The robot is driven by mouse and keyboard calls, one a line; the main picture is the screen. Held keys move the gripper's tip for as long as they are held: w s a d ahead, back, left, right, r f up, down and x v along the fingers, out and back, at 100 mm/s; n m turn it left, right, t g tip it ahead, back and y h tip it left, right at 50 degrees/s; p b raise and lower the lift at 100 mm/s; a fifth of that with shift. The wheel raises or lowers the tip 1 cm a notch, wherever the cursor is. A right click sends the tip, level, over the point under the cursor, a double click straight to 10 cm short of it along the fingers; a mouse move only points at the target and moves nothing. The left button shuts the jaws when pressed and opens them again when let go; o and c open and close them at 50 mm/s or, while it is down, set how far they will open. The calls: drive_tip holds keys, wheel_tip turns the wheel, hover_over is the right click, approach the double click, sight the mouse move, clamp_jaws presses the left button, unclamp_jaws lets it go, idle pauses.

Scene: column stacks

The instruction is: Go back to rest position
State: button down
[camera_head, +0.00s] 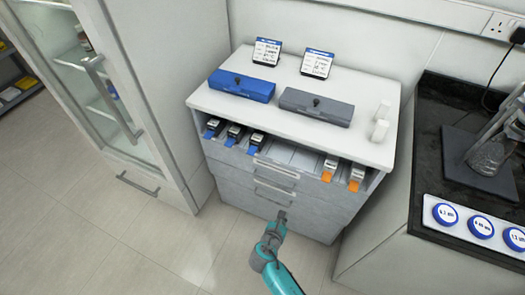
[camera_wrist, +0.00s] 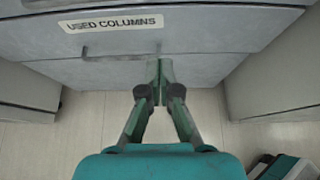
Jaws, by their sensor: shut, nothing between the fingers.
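My gripper (camera_head: 281,216) is in front of the lower drawers of the grey cabinet (camera_head: 225,159). In the wrist view my gripper (camera_wrist: 160,66) has its fingertips together with nothing between them. It points at a drawer front labelled "USED COLUMNS" (camera_wrist: 114,23). The drawers look closed. I cannot tell whether the fingertips touch the drawer handle or are just in front of it.
A blue box (camera_head: 241,86) and a grey box (camera_head: 316,106) stand on the cabinet, with two label stands behind. Several blue-tabbed and orange-tabbed columns sit in the open shelf below. A glass-door cupboard (camera_head: 120,90) is left, a dark-topped bench (camera_head: 430,135) right. Floor is clear at front left.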

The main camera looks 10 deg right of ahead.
drive_tip(key=s+d+r+m+y, duration=0.2)
drive_tip(key=s+m+y, duration=0.65)
drive_tip(key=s, duration=1.45)
drive_tip(key=s+r+m+t, duration=0.1)
drive_tip(key=s+r+m, duration=0.4)
drive_tip(key=r, duration=0.4)
drive_tip(key=s+r+m+t+h, duration=0.1)
drive_tip(key=s+r+m+t, duration=0.1)
drive_tip(key=s+r+m, duration=0.3)
drive_tip(key=s+r+m+t, duration=0.2)
drive_tip(key=s+r+m, duration=0.2)
drive_tip(key=r+m, duration=0.6)
wheel_tip(320, 180, up, 5)
drive_tip(key=shift+s+a+f, duration=0.1)
drive_tip(key=shift+s+a, duration=0.2)
drive_tip(key=shift+s, duration=0.1)
drive_tip(key=shift+d+h, duration=0.1)
drive_tip(key=shift+h, duration=0.15)
